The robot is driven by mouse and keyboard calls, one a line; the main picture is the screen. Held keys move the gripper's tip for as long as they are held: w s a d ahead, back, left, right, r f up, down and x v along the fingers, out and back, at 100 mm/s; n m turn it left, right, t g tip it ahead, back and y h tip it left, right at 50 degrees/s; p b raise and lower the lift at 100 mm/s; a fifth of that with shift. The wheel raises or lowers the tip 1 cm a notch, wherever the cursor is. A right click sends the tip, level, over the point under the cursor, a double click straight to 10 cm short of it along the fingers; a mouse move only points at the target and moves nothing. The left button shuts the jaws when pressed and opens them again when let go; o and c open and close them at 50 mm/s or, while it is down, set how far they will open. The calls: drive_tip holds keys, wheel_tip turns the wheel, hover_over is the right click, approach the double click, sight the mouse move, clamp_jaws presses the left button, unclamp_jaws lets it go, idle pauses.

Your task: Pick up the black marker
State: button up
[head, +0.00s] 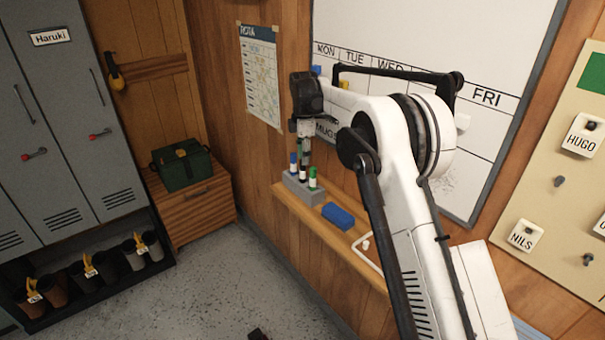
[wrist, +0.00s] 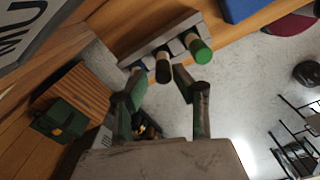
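The black marker (wrist: 163,70) stands upright in a grey holder (wrist: 150,48) on the ledge, between a blue marker (wrist: 138,67) and a green marker (wrist: 200,50). In the head view the holder (head: 289,181) shows below my gripper (head: 304,150), with the blue marker (head: 293,160) at left and the green marker (head: 313,176) at right. The black marker (head: 303,173) is partly hidden there by the fingers. In the wrist view my gripper (wrist: 157,86) is open, its two fingers apart. The black marker's cap shows just past the gap between the fingertips; contact cannot be seen.
A blue eraser (head: 338,216) lies on the wooden ledge (head: 310,215) right of the holder. The whiteboard (head: 480,150) and its wall are close behind. A green box (head: 182,165) sits on a wooden cabinet at left.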

sight(303, 169)
drive_tip(key=shift+s+a+f+p, duration=0.1)
drive_tip(key=shift+f+p, duration=0.1)
drive_tip(key=shift+f, duration=0.9)
drive_tip(key=shift+s+d+f+p, duration=0.1)
drive_tip(key=shift+f+p, duration=0.1)
drive_tip(key=shift+f, duration=0.85)
drive_tip(key=shift+s+a+f+p, duration=0.1)
drive_tip(key=shift+f+p, duration=0.1)
drive_tip(key=shift+f, duration=0.9)
drive_tip(key=shift+c, duration=0.2)
clamp_jaws()
drive_tip(key=shift+r, duration=0.1)
drive_tip(key=shift+r, duration=0.5)
drive_tip(key=r, duration=0.1)
drive_tip(key=r+b, duration=0.1)
drive_tip(key=r, duration=0.1)
drive_tip(key=shift+s+a+r, duration=0.1)
drive_tip(key=shift+s+a, duration=0.1)
drive_tip(key=s+a+r+b, duration=0.1)
drive_tip(key=s+a+r, duration=0.5)
drive_tip(key=s+a, duration=0.1)
drive_tip(key=shift+s+r, duration=0.35)
drive_tip(key=shift+s, duration=0.35)
